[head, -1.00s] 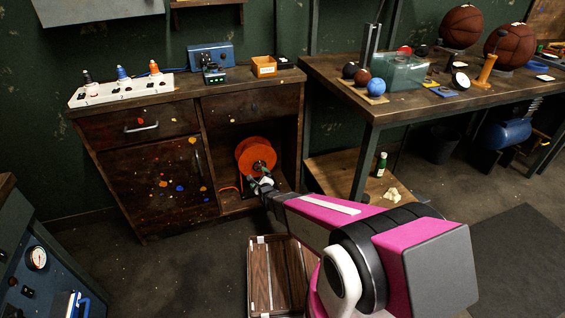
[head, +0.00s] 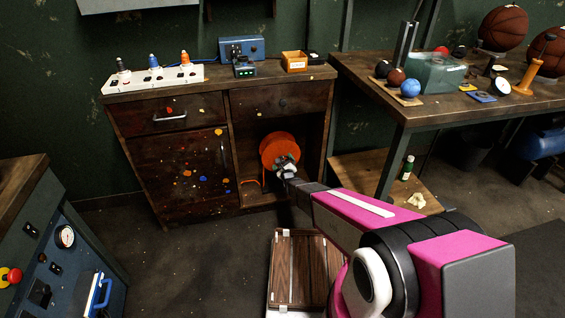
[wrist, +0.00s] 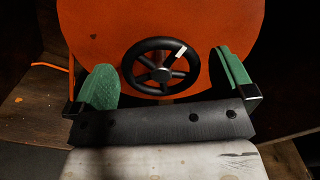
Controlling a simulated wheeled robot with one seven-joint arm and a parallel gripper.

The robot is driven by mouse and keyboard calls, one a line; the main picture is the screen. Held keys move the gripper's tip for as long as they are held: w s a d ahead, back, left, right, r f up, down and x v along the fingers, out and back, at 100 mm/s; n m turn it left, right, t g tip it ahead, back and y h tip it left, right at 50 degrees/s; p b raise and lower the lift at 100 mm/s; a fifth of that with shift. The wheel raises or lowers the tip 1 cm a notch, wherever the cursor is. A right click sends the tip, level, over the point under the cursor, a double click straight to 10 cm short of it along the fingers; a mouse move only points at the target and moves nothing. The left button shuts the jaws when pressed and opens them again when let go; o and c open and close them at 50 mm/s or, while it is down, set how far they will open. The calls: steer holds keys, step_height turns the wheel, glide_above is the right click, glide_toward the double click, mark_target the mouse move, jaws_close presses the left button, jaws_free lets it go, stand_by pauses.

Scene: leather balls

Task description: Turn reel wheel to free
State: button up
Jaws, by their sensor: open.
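The orange reel (head: 278,148) stands in the open lower compartment of the wooden cabinet. In the wrist view its orange face (wrist: 110,35) fills the upper middle. The black spoked reel wheel (wrist: 162,66) is on that face, with a white mark near its upper right rim. My gripper (wrist: 168,82) is open, its green-padded fingers on the left and right of the wheel, with gaps showing on both sides. Whether the fingertips reach the wheel's depth I cannot tell. In the head view my gripper (head: 287,167) is in front of the reel and hides its middle.
The cabinet's side walls (head: 321,120) stand close around the reel. An orange cable (wrist: 50,67) lies left of it. A wooden crate (head: 292,262) is on the floor below my arm. A workbench (head: 425,105) is to the right.

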steer(key=shift+x, duration=0.8)
steer(key=c, duration=0.8)
